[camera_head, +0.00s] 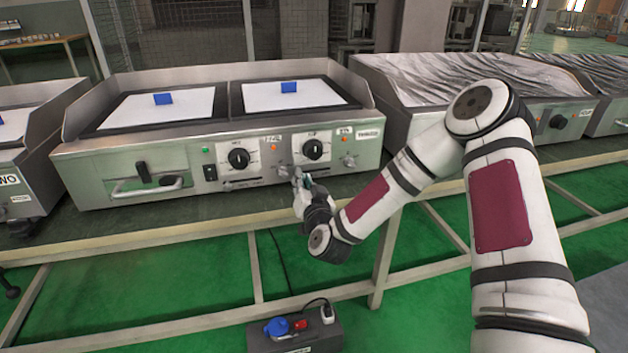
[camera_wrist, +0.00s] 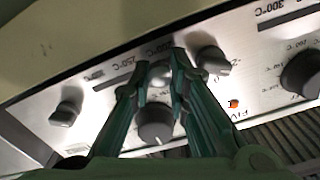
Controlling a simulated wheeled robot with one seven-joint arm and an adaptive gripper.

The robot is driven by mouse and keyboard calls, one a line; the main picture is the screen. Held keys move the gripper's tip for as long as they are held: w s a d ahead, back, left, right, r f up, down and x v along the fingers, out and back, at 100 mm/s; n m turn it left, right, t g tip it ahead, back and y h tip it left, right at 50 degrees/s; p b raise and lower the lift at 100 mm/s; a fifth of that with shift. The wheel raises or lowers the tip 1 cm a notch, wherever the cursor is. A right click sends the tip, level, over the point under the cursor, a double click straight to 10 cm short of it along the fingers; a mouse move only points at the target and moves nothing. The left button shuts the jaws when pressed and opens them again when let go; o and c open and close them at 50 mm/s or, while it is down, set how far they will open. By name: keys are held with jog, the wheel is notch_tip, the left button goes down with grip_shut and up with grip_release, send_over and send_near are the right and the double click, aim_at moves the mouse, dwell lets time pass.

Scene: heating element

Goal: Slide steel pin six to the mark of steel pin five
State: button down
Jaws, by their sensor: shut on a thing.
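The steel griddle (camera_head: 220,190) has two black dials, with steel knobs and narrow scale slots along its front panel. My gripper (camera_head: 298,174) reaches the panel below the right dial (camera_head: 313,149). In the wrist view my gripper (camera_wrist: 164,68) has its fingertips close together around a small pale pin (camera_wrist: 160,78) at the scale reading 250. This appears to be steel pin six; the fingers partly hide it. The left slot (camera_head: 243,184) lies below the left dial (camera_head: 238,158). Its pin, steel pin five, cannot be made out clearly.
A steel knob (camera_wrist: 210,62) stands close beside my fingertips, and another knob (camera_wrist: 65,115) sits farther off. The right dial (camera_wrist: 155,125) lies between my fingers. A covered griddle (camera_head: 460,80) stands to the right. A grey socket box (camera_head: 310,330) is on the floor.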

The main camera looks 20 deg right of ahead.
jog(key=shift+a, duration=0.45)
jog(key=c, duration=1.5)
grip_release()
jog(key=shift+a, duration=0.15)
jog(key=shift+s, duration=4)
